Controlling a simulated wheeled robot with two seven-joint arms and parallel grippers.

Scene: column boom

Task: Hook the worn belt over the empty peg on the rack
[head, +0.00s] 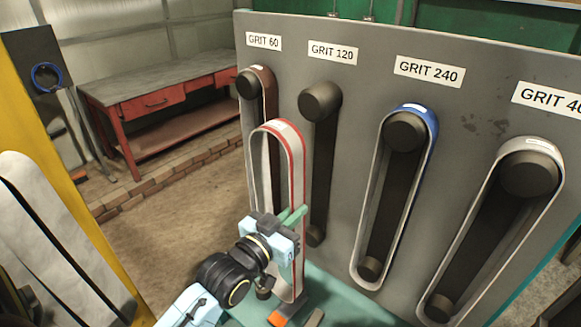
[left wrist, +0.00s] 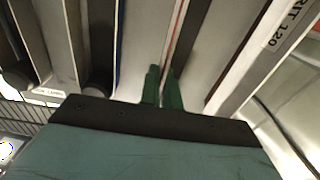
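The worn belt (head: 291,155) is a pale grey loop with a red edge, hanging upright in front of the rack (head: 350,60). My left gripper (head: 293,214) is shut on its side, well below the top bend. In the left wrist view the belt's red-edged strip (left wrist: 174,40) runs between the green fingers (left wrist: 162,88). The empty peg (head: 320,101) is the dark round one under the GRIT 120 label, right of and a little above the belt's top. The belt appears apart from it. My right gripper is not in view.
Belts hang at GRIT 60 (head: 265,90), GRIT 240 (head: 428,120) and the far right position (head: 535,145). A lower dark roller (head: 316,236) sits below the empty peg. A yellow post (head: 62,190) stands at left, and a red workbench (head: 165,90) behind.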

